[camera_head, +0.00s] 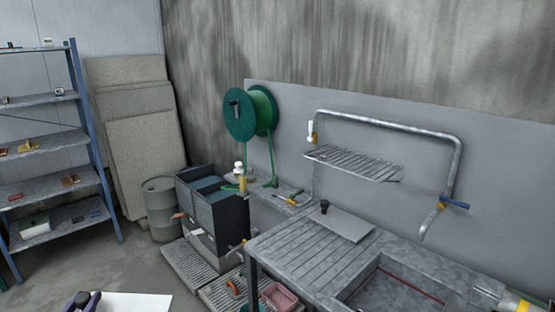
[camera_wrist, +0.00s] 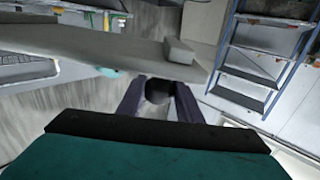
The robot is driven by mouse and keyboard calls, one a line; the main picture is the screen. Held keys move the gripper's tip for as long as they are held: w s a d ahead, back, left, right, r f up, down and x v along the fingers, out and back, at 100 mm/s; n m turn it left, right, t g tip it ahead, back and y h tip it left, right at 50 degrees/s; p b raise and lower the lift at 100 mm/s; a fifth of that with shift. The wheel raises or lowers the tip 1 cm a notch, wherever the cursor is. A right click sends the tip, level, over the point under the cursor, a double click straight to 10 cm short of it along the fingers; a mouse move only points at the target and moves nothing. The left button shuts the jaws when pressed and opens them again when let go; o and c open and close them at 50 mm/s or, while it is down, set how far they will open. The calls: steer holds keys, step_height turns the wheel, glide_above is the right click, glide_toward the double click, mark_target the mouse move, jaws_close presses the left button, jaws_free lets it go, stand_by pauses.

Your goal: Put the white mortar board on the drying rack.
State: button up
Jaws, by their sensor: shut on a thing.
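The white mortar board (camera_head: 136,303) shows at the bottom left of the head view, cut off by the frame edge. My gripper (camera_head: 84,301) is right beside it. In the wrist view my gripper (camera_wrist: 159,104) has its dark fingers closed around a dark round part, which looks like the board's handle (camera_wrist: 158,90). A broad pale grey slab (camera_wrist: 110,42) spans the upper wrist view and seems to be the held board. The wire drying rack (camera_head: 350,163) is fixed to the wall above the sink and looks empty.
A grey board with a black knob (camera_head: 345,225) lies on the grooved drainboard (camera_head: 300,255). A bent pipe (camera_head: 385,124) frames the rack. A green hose reel (camera_head: 240,114), dark bins (camera_head: 225,222), a drum (camera_head: 162,208) and a blue-posted shelf (camera_head: 80,130) stand farther left.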

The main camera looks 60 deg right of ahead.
steer(key=w+d+r+m+g+h+b, duration=0.1)
steer(key=d+r+m+g, duration=0.15)
steer(key=d, duration=0.95)
steer(key=w+d+r+m+g+h+b, duration=0.1)
steer(key=d+r+g, duration=0.15)
steer(key=d, duration=0.85)
steer(key=s+d+r+m+g+h+b, duration=0.1)
steer(key=s+d+r+g, duration=0.2)
steer(key=d, duration=0.7)
steer(key=s+d+r+m+b, duration=0.1)
steer(key=s+d+r, duration=0.25)
steer(key=d, duration=0.75)
steer(key=s+d+r+m+g+b, duration=0.1)
steer(key=s+d+r+g, duration=0.1)
steer(key=s+d+r, duration=0.4)
steer(key=s+d+r+m+g+b, duration=0.1)
steer(key=s+d+r, duration=0.6)
steer(key=s+d, duration=0.7)
steer(key=s+d+r+m+g+b, duration=0.1)
steer(key=s+d+r+g, duration=0.3)
steer(key=s+d, duration=0.5)
steer(key=s+r+m, duration=0.1)
steer(key=s+r, duration=0.1)
steer(key=s, duration=0.2)
steer(key=shift+d+r+b, duration=0.15)
steer(key=shift+d+b, duration=0.2)
steer(key=shift+d, duration=0.05)
